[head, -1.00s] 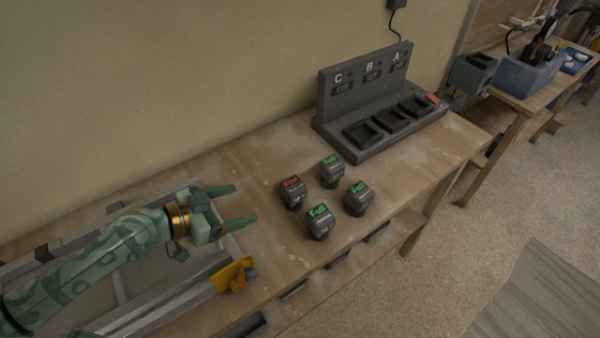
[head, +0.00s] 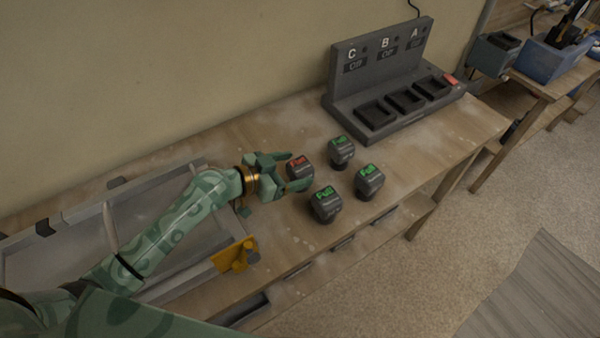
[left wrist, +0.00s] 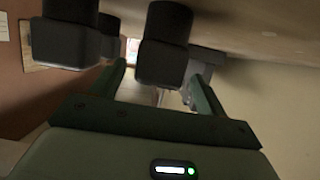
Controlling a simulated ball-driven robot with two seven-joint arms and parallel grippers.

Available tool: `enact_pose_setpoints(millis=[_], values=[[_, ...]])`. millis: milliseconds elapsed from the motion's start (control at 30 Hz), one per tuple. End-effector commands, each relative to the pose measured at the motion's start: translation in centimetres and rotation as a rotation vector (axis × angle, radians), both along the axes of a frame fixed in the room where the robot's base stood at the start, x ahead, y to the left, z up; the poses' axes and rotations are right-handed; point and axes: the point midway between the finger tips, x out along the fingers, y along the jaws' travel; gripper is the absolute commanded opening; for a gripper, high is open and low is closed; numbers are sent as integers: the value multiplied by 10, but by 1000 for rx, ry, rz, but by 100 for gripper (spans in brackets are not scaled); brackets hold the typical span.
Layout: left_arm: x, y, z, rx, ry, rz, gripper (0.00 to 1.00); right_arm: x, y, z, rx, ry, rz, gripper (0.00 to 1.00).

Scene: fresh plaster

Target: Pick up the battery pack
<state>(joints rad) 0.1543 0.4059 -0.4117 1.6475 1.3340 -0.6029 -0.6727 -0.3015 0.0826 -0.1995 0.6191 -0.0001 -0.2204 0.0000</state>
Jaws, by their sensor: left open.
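A dark battery pack with a red label (head: 299,168) stands upright on the workbench. Three similar packs with green "Full" labels stand nearby: one behind right (head: 341,152), one to the right (head: 369,183) and one in front (head: 325,206). My left gripper (head: 290,171) is open, its fingers on either side of the red-labelled pack and partly hiding it. Contact cannot be told. In the left wrist view a dark pack (left wrist: 165,48) shows between the open fingers (left wrist: 160,85), with other packs (left wrist: 65,42) to the left. My right gripper is not in view.
A dark charger (head: 368,118) with slots marked C, B and A stands against the wall at the back right. A grey metal frame (head: 185,255) with an orange clamp (head: 236,256) lies front left. Bare bench (head: 440,145) lies right of the packs.

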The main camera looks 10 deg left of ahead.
Motion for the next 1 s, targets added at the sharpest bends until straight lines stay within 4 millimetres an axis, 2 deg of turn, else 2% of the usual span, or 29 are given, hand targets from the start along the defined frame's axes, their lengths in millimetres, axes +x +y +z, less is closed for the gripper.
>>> enact_pose_setpoints(millis=[200, 500, 533, 700, 733, 1000], values=[[23, -25, -10, -3, 0, 1, 75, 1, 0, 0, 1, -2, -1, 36], [28, -30, -13, -1, -1, 0, 75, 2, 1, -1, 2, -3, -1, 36], [28, -30, -13, 0, -1, 1, 69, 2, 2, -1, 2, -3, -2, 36], [28, -29, -13, -1, 0, 1, 22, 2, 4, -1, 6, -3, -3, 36], [28, -29, -13, -1, 0, 1, 16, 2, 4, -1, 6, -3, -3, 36], [28, -29, -11, -2, -1, 1, 16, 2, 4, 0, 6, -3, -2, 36]])
